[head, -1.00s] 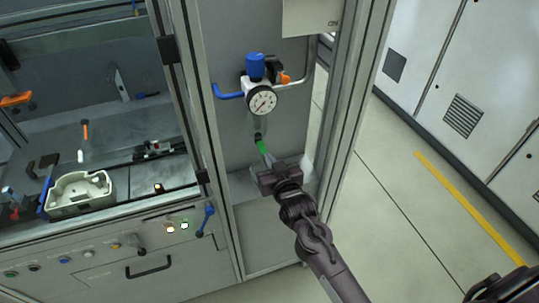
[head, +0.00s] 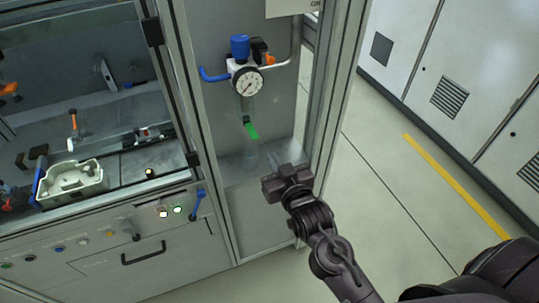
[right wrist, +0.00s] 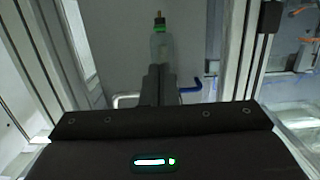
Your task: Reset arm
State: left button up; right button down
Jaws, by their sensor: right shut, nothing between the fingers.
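My right gripper (head: 274,162) is shut and empty. It is in front of the open bay, below and to the right of the gauge unit, and apart from the green part (head: 251,130) under the gauge. In the right wrist view my shut fingers (right wrist: 158,84) point at a clear bowl (right wrist: 161,46) with a green ring and a brass-coloured tip. My left gripper is in neither view.
The white-faced gauge (head: 248,81) sits under a blue knob (head: 240,46) on the bay's back panel. A metal upright (head: 333,110) stands close right of my gripper. A workbench with a light tray (head: 72,184) is left. Open floor (head: 385,185) lies right.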

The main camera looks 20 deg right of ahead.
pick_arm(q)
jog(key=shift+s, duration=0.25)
pick_arm(e)
jog(key=s+f+g+b, duration=0.1)
jog(key=s+f+g, duration=0.15)
jog(key=f, duration=0.95)
jog(key=s+f+n+g, duration=0.15)
jog(key=s+f, duration=0.25)
jog(key=f, duration=0.8)
jog(key=s+f+g+b, duration=0.1)
jog(key=s+f+g, duration=0.25)
jog(key=f, duration=0.85)
pick_arm(q)
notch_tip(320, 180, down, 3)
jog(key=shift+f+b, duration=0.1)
jog(key=shift+b, duration=0.4)
pick_arm(e)
jog(key=s+d+f+g, duration=0.1)
jog(key=s+f+g, duration=0.1)
jog(key=s+f, duration=0.5)
jog(key=s+d+f+g, duration=0.2)
jog(key=s+f, duration=0.5)
jog(key=s, duration=0.6)
jog(key=s+d+f+g, duration=0.1)
jog(key=s+f+g, duration=0.3)
jog(key=s+f, duration=0.3)
jog(key=s, duration=0.3)
jog(key=shift+d+f+h, duration=0.25)
jog(key=shift+d+h, duration=0.05)
jog(key=shift+d, duration=0.1)
